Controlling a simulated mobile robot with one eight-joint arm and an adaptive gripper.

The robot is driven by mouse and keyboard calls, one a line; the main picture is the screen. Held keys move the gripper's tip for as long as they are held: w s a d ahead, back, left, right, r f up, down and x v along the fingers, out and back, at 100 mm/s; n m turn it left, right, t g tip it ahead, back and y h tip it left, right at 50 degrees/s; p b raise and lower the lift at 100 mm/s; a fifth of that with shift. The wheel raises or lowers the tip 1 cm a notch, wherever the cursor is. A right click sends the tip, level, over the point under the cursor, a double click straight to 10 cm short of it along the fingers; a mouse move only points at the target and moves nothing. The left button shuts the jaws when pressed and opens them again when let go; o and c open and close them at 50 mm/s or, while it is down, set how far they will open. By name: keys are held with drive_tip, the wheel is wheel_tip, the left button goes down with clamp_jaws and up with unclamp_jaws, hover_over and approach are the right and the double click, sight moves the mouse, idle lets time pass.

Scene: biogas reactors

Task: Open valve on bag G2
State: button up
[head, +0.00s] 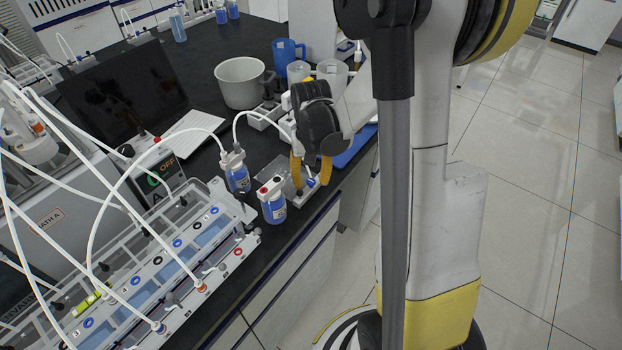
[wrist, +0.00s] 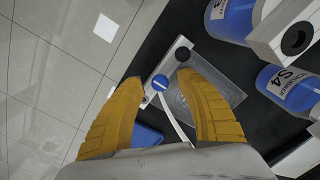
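A small round blue valve knob with a white bar (wrist: 160,83) sits on a pale holder strip (wrist: 172,66) at the bench edge. In the head view the blue knob (head: 311,182) shows between my gripper's fingers. A clear flat bag (wrist: 212,90) lies beside the strip, partly behind the right finger. A white tube runs from the knob toward my gripper. I cannot read a G2 label. My gripper (wrist: 159,79) has its yellow fingers apart, one on each side of the knob; I cannot tell whether they touch it. The gripper also shows in the head view (head: 311,172), pointing down.
A grey pot (head: 240,83) stands behind. Tiled floor (head: 535,190) is clear at right.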

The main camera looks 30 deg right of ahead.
sight(311, 181)
drive_tip(key=shift+r, duration=0.1)
wheel_tip(311, 181, up, 12)
idle(0.5)
